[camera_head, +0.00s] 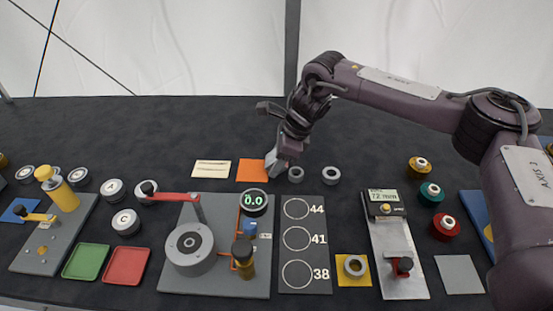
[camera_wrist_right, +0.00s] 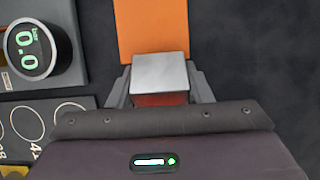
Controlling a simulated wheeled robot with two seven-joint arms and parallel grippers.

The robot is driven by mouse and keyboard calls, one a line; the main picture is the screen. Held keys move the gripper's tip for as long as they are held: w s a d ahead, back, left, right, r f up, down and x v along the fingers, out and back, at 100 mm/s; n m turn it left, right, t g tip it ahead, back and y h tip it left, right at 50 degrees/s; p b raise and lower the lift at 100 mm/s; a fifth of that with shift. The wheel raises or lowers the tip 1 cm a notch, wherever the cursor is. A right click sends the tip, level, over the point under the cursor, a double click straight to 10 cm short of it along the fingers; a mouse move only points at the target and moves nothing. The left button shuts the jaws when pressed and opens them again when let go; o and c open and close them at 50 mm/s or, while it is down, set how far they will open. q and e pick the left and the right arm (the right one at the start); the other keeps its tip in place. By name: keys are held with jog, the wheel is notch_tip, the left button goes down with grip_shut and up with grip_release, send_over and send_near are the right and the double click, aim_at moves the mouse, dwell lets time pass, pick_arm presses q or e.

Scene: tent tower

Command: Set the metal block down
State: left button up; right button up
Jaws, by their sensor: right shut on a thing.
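The metal block (camera_wrist_right: 160,72) is silver on top, with a reddish lower face in the right wrist view. My right gripper (camera_wrist_right: 160,88) is shut on it, with one finger on each side. In the head view my right gripper (camera_head: 277,165) is low over the dark table, at the right edge of an orange square (camera_head: 250,171). The orange square also shows in the right wrist view (camera_wrist_right: 152,25), partly covered by the block. I cannot tell whether the block touches the surface below. My left gripper is not in view.
A cream card (camera_head: 211,169) lies left of the orange square. Two grey rings (camera_head: 331,175) lie to the right. A gauge (camera_head: 254,203) reading 0.0 and a dark board (camera_head: 304,258) marked 44, 41, 38 are in front. The table behind is clear.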

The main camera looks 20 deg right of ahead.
jog(key=o, duration=1.2)
jog(key=shift+o, duration=0.2)
